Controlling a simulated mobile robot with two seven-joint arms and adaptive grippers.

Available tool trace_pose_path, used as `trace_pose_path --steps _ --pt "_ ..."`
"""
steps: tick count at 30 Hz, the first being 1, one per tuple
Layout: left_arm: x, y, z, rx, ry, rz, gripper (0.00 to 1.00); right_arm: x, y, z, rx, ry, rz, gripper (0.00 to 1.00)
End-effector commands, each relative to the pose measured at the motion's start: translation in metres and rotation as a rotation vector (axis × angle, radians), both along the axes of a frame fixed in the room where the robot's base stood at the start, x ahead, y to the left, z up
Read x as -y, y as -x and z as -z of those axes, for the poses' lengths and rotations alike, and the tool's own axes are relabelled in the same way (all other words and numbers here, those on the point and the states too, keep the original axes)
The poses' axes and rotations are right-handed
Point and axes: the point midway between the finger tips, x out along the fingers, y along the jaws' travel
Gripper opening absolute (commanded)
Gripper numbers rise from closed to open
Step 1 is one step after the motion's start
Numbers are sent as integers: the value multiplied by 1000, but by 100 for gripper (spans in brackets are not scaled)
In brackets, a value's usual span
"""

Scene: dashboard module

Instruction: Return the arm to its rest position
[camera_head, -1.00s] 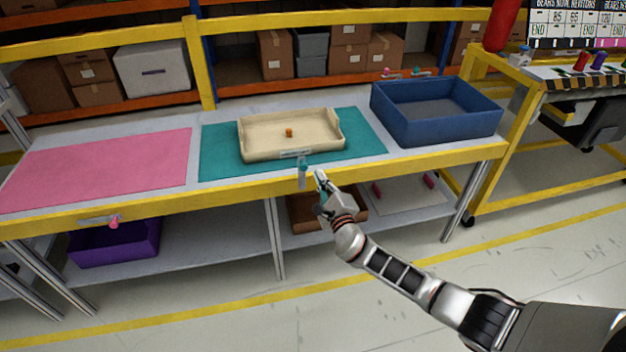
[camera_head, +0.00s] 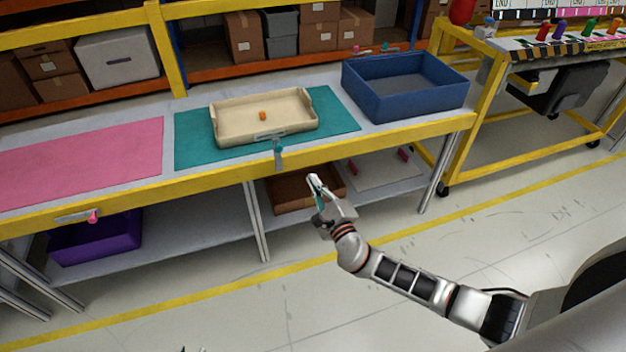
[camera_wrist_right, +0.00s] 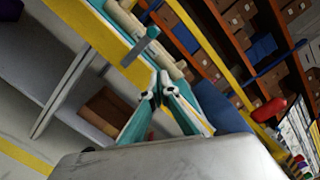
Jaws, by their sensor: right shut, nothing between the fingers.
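My right gripper (camera_head: 314,180) is shut and empty, in front of the table's yellow front edge and apart from it. Its arm reaches in from the lower right, bent and stretched forward over the floor. In the right wrist view, the gripper's fingers (camera_wrist_right: 158,82) meet at their tips with nothing between them. My left gripper cannot be made out; only small dark tips that I cannot identify show at the bottom edge of the head view.
The table's yellow edge (camera_head: 355,147) carries a grey-teal handle (camera_head: 278,153) near my right gripper. A beige tray (camera_head: 233,133) with an orange piece (camera_head: 263,115) lies on a teal mat (camera_head: 190,145). A blue bin (camera_head: 420,104) stands right. Open floor (camera_head: 470,270) lies in front.

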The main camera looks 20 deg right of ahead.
Motion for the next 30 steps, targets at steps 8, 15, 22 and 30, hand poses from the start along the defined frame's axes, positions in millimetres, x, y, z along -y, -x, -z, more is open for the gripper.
trace_pose_path --steps 8,15,22,30 --pt "-1 -1 -1 3 -1 -1 26 0 0 0 -1 -1 -1 0" --pt "-1 -2 -4 6 -1 -1 26 2 36 38 -163 -417 51 0" --pt "-1 -3 -9 9 3 -3 26 -1 136 109 -461 -1511 301 0" --pt "0 -3 -11 7 8 -4 26 -7 257 136 -484 -2805 772 0"
